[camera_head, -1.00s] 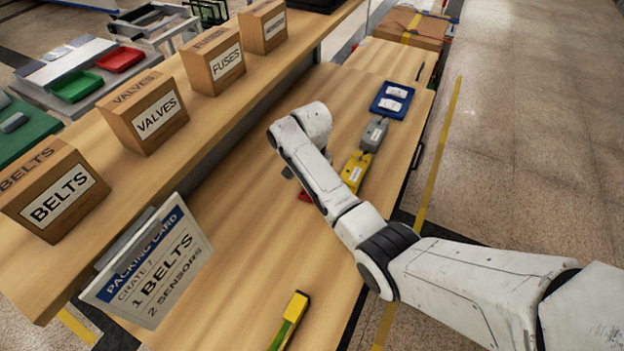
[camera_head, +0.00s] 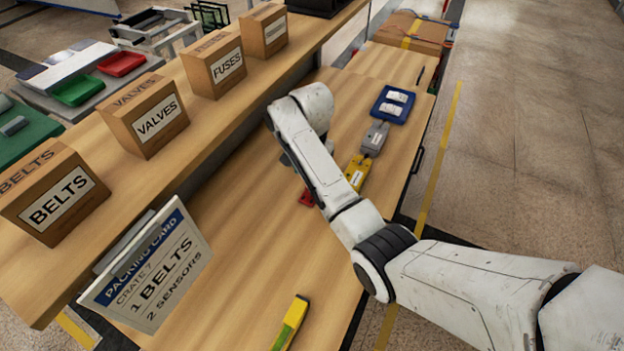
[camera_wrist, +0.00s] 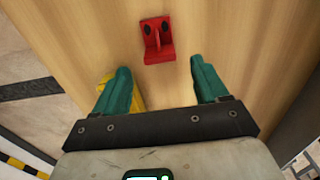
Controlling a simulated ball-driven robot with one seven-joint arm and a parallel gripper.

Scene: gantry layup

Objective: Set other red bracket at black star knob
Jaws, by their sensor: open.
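A red bracket (camera_wrist: 157,40) with two dark holes lies on the wooden bench, in the upper middle of the wrist view. It also shows in the head view (camera_head: 306,198), partly hidden behind my arm. My gripper (camera_wrist: 161,73) is open, its two green fingers apart, with bare wood between them. The bracket lies just beyond the fingertips in the picture, not between them. In the head view my gripper is mostly hidden by my arm. I see no black star knob and no second red bracket in these frames.
A yellow item (camera_head: 357,170), a grey item (camera_head: 375,138) and a blue tray (camera_head: 378,108) line the bench's right side. Labelled boxes such as BELTS (camera_head: 55,200) stand on the raised shelf. The bench's middle is clear.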

